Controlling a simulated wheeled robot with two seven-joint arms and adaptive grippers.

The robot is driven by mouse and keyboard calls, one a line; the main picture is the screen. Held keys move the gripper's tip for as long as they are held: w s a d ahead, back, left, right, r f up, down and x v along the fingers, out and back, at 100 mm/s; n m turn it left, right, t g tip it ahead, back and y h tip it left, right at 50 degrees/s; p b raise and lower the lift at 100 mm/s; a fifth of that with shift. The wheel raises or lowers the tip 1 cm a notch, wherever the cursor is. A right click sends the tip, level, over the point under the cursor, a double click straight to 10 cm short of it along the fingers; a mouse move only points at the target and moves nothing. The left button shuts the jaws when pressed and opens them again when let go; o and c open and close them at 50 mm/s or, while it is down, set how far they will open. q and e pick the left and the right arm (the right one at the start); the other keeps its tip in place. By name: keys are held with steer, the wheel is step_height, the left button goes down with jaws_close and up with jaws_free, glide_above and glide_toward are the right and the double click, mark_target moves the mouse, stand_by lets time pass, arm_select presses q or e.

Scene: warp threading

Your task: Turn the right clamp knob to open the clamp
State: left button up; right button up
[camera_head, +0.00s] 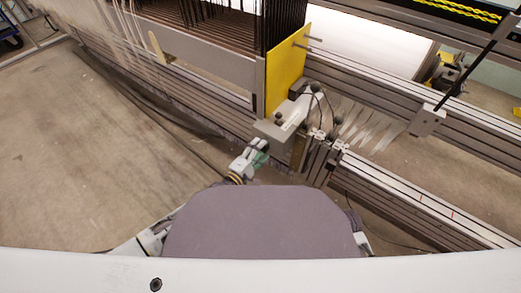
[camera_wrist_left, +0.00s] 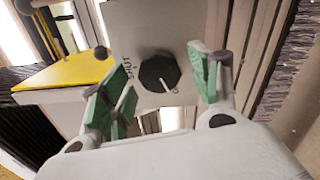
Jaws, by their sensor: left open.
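A dark round knob (camera_wrist_left: 158,72) with a white pointer line sits on a grey plate (camera_wrist_left: 135,28) in the left wrist view. The plate carries the lettering "SHUT" on the knob's left side. The pointer line runs towards the lower right. In the head view the grey plate (camera_head: 270,130) juts out below the yellow panel. My left gripper (camera_head: 259,155) is just in front of that plate, open, with green finger pads. In the wrist view the pads stand to the left and right of the knob, with a gap on both sides. My right gripper is not visible.
The yellow panel (camera_head: 287,70) stands behind the plate and also shows in the wrist view (camera_wrist_left: 66,72). Thin rods with black ball ends rise right of the plate. Metal strips (camera_head: 365,128) fan out over the rails (camera_head: 430,200). The floor at left is clear.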

arm_select(q)
steer(key=v, duration=1.1)
steer(key=shift+s+a, duration=0.1)
stand_by(0.7)
